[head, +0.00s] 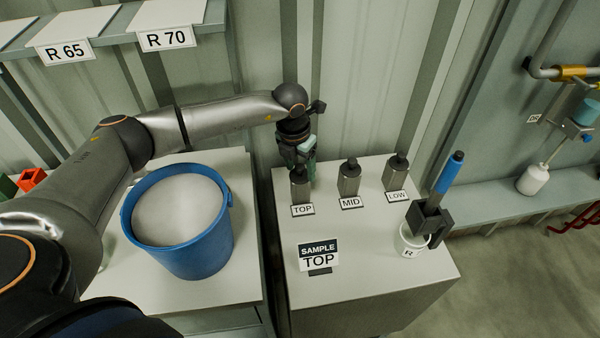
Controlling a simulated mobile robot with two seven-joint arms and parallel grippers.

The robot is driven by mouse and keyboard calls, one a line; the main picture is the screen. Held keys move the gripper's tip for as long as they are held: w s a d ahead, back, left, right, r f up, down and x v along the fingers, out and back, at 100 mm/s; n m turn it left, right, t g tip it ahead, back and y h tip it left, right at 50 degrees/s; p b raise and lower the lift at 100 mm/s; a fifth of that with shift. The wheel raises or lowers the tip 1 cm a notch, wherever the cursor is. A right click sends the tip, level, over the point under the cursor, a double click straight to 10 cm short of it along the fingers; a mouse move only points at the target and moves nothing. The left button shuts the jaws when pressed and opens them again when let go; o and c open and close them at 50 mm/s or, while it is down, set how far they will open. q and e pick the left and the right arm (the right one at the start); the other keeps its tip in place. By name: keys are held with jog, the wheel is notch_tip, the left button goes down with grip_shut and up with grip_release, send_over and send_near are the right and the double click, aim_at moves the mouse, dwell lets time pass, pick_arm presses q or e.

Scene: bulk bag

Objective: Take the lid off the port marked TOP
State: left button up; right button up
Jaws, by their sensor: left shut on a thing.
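The port marked TOP (300,189) is a grey upright cylinder at the back left of the white cabinet top, with its TOP label (303,210) in front. My left gripper (301,168) points down at the top of this port and is shut on its dark lid. The gripper hides most of the lid, and I cannot tell whether the lid is lifted clear of the port. The MID port (349,178) and the LOW port (396,173) stand to the right, each with a dark lid on. My right gripper is not in view.
A sign reading SAMPLE TOP (318,253) stands at the cabinet front. A white cup marked R (411,241) and a dark holder with a blue tool (448,175) stand at the right. A blue bucket of white material (190,255) stands left of the cabinet.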

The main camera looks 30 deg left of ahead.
pick_arm(q)
jog(key=c, duration=0.5)
jog(key=shift+r, duration=0.1)
